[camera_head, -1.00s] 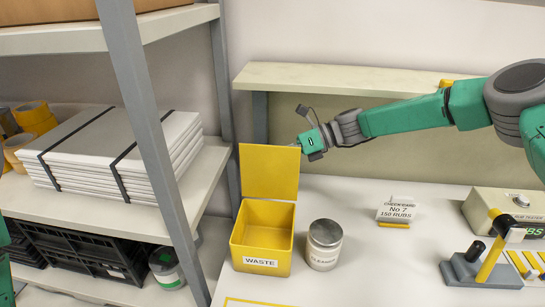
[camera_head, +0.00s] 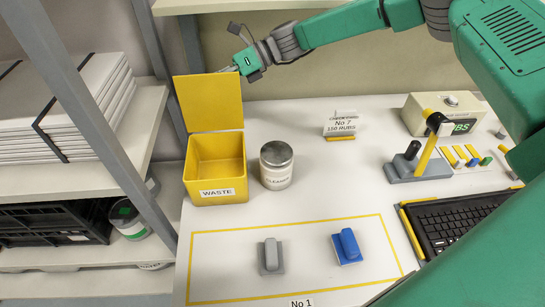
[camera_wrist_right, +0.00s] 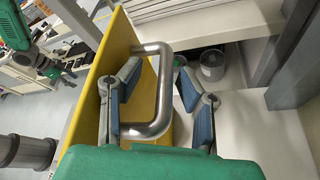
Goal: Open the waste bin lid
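The yellow waste bin (camera_head: 217,187), labelled WASTE, stands on the white table. Its yellow lid (camera_head: 208,103) is upright at the bin's back edge, and the bin's mouth is uncovered. My right gripper (camera_head: 230,69) is at the lid's top edge, partly hidden behind it. In the right wrist view the lid (camera_wrist_right: 95,85) carries a metal handle (camera_wrist_right: 164,90). The right gripper's fingers (camera_wrist_right: 158,84) are spread apart, with the handle's bar between them. A green arm part, apparently my left arm (camera_wrist_right: 17,28), shows at that view's left edge; its gripper is too unclear to judge.
A grey block (camera_head: 271,256) and a blue block (camera_head: 347,246) lie in a yellow-outlined area. A lever stand (camera_head: 418,166) and keyboard (camera_head: 455,225) are at right. The shelf post (camera_head: 95,125) is close left.

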